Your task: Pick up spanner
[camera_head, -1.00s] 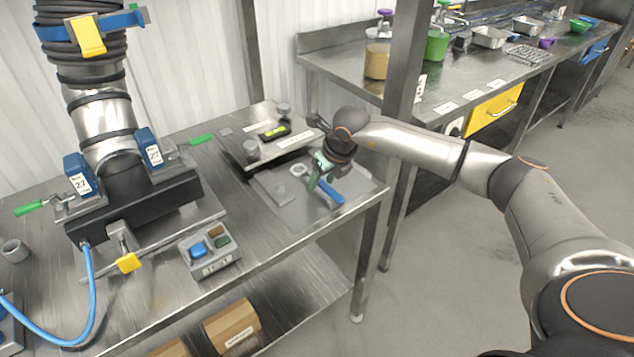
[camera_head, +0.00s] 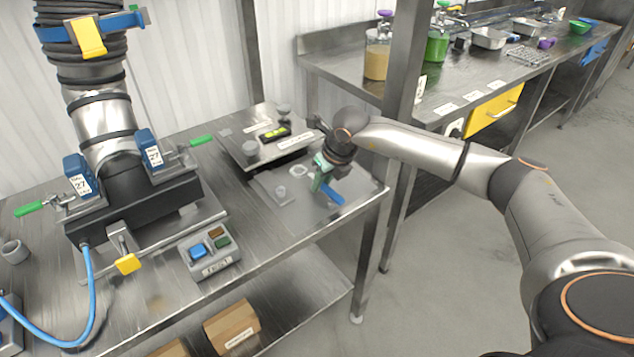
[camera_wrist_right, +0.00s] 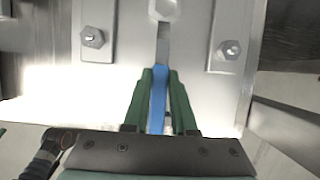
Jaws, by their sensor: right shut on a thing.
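The spanner has a blue handle (camera_head: 332,194), seen at the right end of the near metal table. In the right wrist view its blue handle (camera_wrist_right: 158,95) lies lengthwise between the green fingers of my right gripper (camera_wrist_right: 160,78), with the metal shank and head pointing away at the top. My right gripper (camera_head: 319,178) is shut on the handle, low over a grey plate (camera_head: 300,214). I cannot tell whether the spanner still touches the plate. My left gripper is not in view.
A machine with clamps and a black base (camera_head: 135,205) stands on the left of the table. A button box (camera_head: 211,254) sits in front of it. A plate with knobs (camera_head: 262,143) lies behind my gripper. A post (camera_head: 404,85) stands close to my right arm.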

